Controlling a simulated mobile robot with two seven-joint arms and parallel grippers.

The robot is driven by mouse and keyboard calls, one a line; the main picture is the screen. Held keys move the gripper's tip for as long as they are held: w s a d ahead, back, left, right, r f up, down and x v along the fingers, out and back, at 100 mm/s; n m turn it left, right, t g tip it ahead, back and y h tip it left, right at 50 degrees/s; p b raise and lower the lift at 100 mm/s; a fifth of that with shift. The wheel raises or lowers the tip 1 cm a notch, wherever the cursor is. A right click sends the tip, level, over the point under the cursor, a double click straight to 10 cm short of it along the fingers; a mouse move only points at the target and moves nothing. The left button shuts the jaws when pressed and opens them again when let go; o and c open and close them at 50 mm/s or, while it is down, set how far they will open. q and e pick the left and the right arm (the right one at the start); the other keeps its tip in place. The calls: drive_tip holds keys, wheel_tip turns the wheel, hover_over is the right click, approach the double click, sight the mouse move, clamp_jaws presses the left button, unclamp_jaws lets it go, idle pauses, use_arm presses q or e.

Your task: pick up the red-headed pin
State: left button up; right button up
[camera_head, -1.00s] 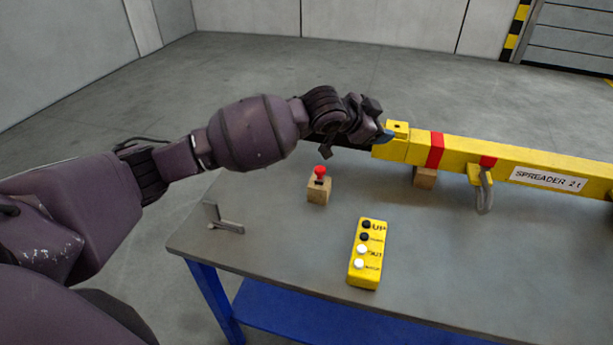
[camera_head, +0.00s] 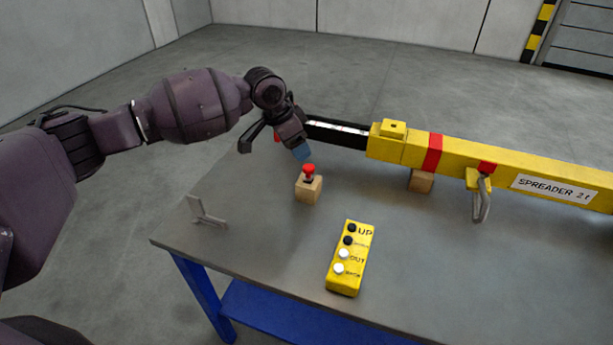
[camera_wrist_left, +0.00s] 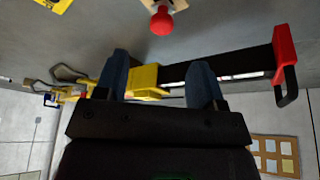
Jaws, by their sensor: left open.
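The red-headed pin (camera_head: 309,169) stands upright in a small wooden block (camera_head: 308,189) on the table. My left gripper (camera_head: 301,152) is open and empty, with its blue fingertips just above and behind the pin's head in the head view. In the left wrist view the red head (camera_wrist_left: 162,22) shows at the top, beyond the two blue fingers (camera_wrist_left: 160,82) and not between them. The wooden block (camera_wrist_left: 176,5) is mostly cut off there. My right gripper is not in view.
A yellow spreader beam (camera_head: 480,168) with a dark inner bar (camera_head: 338,133) lies across the back right, close to my gripper. A yellow button box (camera_head: 350,258) stands in front, and a grey bracket (camera_head: 205,215) at left. The grey table (camera_head: 260,240) between them is clear.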

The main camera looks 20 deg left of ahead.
sight(308, 167)
use_arm(q)
drive_tip(key=b+x, duration=0.1)
drive_tip(key=x, duration=0.9)
drive_tip(key=shift+a+b, duration=0.1)
drive_tip(key=shift+b, duration=0.25)
drive_tip(key=shift+r, duration=0.1)
drive_tip(key=c, duration=1)
